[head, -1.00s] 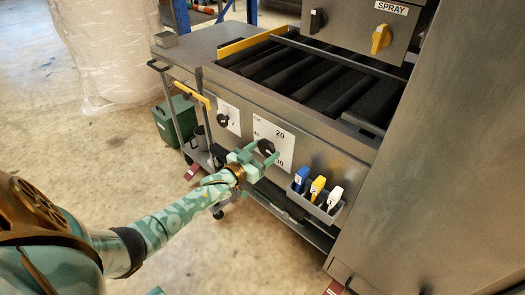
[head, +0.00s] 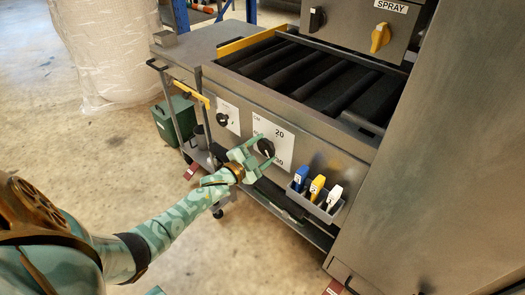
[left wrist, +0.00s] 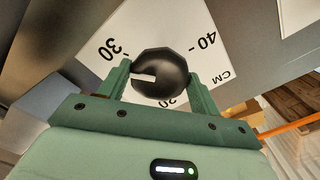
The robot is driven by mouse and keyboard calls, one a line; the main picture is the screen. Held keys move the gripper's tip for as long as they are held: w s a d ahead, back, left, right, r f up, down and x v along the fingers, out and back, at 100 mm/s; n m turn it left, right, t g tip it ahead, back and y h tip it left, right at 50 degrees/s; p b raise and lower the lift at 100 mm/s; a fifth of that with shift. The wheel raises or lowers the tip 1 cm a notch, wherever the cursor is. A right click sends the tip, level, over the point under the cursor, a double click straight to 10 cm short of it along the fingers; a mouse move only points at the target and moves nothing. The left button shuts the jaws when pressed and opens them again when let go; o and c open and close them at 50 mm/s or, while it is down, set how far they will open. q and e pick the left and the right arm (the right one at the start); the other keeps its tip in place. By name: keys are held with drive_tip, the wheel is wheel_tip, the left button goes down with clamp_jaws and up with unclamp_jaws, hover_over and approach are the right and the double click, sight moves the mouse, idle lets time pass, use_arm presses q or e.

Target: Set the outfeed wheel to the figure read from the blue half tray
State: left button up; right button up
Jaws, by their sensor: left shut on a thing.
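The outfeed wheel, a black round knob (head: 266,146) with a white mark, sits on a white dial plate (head: 285,138) on the machine's front. My left gripper (head: 265,151) is shut on it, one finger on each side. In the left wrist view the knob (left wrist: 160,72) lies between the green fingers (left wrist: 160,84). Its white mark points left, on the side of the 30. The plate (left wrist: 168,22) shows 30, 40, CM and a partly covered 20. I see no blue half tray. My right gripper is out of view.
A grey holder (head: 316,207) with blue, yellow and white handled items hangs to the right of the dial. A second black knob (head: 222,120) is on a plate to the left. Dark rollers (head: 310,70) lie above. A trolley and green bin (head: 165,122) stand left.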

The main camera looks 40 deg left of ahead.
use_arm(q)
drive_tip(key=shift+f+m, duration=0.15)
drive_tip(key=shift+m, duration=0.55)
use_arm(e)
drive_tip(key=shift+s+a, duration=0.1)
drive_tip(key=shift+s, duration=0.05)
use_arm(q)
drive_tip(key=shift+m, duration=0.3)
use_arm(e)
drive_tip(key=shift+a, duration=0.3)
use_arm(q)
drive_tip(key=o, duration=0.9)
drive_tip(key=shift+o, duration=0.2)
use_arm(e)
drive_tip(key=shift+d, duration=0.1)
